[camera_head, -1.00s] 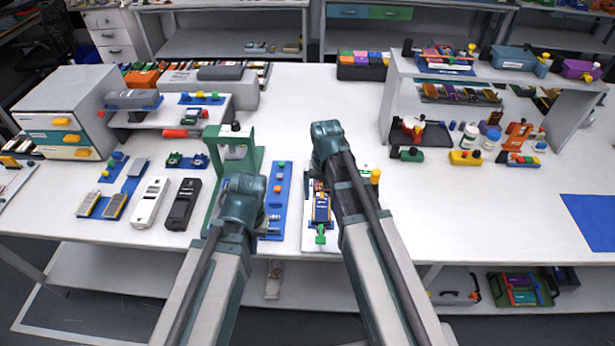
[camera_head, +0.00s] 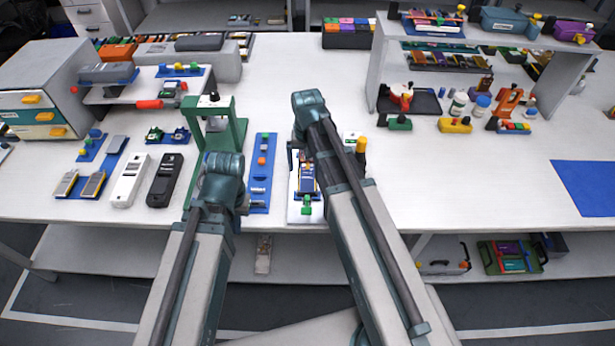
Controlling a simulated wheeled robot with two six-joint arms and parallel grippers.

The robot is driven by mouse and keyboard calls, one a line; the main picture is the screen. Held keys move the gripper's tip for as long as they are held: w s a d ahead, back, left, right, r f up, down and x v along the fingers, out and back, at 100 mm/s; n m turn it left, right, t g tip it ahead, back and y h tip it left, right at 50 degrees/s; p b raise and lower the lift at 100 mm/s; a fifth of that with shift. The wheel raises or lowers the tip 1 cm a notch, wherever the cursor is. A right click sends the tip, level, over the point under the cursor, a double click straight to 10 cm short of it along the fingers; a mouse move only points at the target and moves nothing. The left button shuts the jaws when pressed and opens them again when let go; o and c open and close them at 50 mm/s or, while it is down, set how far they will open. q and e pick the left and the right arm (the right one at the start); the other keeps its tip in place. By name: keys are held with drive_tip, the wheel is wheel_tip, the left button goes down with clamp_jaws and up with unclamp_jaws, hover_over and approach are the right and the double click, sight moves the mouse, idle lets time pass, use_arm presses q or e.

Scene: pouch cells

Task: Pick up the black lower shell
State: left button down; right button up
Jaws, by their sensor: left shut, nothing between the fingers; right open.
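The black lower shell (camera_head: 165,181) lies flat on the white table at the left, long and dark with a small detail near its lower end. A white shell (camera_head: 130,181) of similar shape lies just left of it. My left arm reaches up from the bottom, its teal joint to the right of the black shell and apart from it in the picture. My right arm reaches further up, over the table's middle. Nothing covers the black shell.
A green press (camera_head: 238,128) stands behind my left arm. A blue strip (camera_head: 261,178) with small parts and a small fixture (camera_head: 306,181) lie between the arms. Grey cells on a blue tray lie left of the white shell. A blue mat (camera_head: 594,188) lies far right, with clear table before it.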

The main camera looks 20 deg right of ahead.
sight(307, 183)
use_arm(q)
drive_tip(key=shift+f+b, duration=0.75)
drive_tip(key=shift+f, duration=0.6)
use_arm(e)
drive_tip(key=shift+f, duration=1.3)
wheel_tip(307, 183, down, 5)
drive_tip(key=b, duration=0.5)
drive_tip(key=shift+f, duration=0.2)
use_arm(q)
wheel_tip(307, 183, down, 5)
drive_tip(key=shift+f, duration=0.1)
use_arm(e)
drive_tip(key=shift+r, duration=0.1)
drive_tip(key=c, duration=1.3)
